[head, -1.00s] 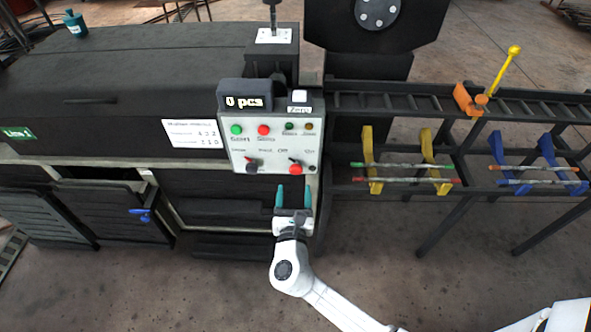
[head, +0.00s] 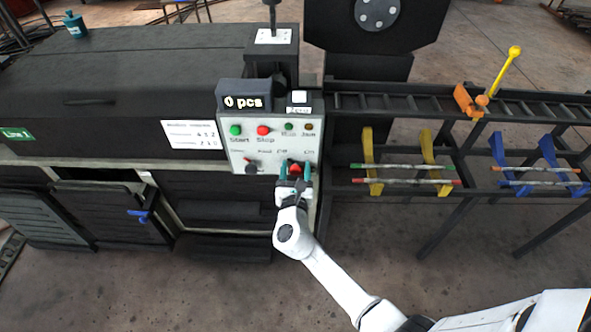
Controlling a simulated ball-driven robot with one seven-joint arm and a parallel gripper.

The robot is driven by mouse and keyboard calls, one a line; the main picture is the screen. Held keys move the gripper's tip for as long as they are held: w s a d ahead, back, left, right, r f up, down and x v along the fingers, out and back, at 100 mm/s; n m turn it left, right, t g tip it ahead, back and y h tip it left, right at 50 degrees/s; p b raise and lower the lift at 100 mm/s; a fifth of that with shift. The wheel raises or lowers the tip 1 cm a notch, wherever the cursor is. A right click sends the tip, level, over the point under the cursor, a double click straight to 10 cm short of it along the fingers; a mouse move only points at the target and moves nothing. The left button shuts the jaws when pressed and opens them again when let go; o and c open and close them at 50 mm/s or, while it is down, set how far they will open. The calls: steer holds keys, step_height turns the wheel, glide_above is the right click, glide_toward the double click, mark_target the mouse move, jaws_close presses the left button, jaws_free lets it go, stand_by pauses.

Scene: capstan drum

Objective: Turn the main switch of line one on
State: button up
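The control panel (head: 268,148) of line one is a pale box on the front of the dark machine. Its red main switch (head: 295,169) sits at the lower right between the marks "Off" and "On". My gripper (head: 295,168) is at this switch, with one teal finger on each side of it. The fingers stand apart, and I cannot tell whether they touch the knob. The fingers and the gripper body partly hide the switch, so its pointing direction is unclear. A display (head: 243,102) on top reads "0 pcs". A green "Line 1" label (head: 17,134) is on the machine at the left.
A second, dark selector (head: 251,167) is left of the switch. Green start (head: 235,130) and red stop (head: 263,130) buttons are above. A rack (head: 440,104) with yellow and blue holders stands to the right. The floor in front is clear.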

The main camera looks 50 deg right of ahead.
steer(key=c, duration=0.9)
steer(key=shift+o, duration=0.2)
steer(key=shift+m+b, duration=0.3)
steer(key=shift+b, duration=0.15)
steer(key=m+b, duration=0.2)
steer(key=b, duration=0.1)
steer(key=shift+f+m, duration=0.2)
steer(key=shift+m, duration=0.2)
steer(key=m+b, duration=0.5)
steer(key=b, duration=0.1)
steer(key=m+b, duration=0.2)
steer(key=m, duration=0.1)
steer(key=m+b, duration=0.2)
steer(key=b, duration=0.1)
steer(key=shift+s+d+f+m+b, duration=0.1)
steer(key=shift+s+d+m+b, duration=0.05)
steer(key=shift+m+b, duration=1.85)
steer(key=shift+m, duration=0.3)
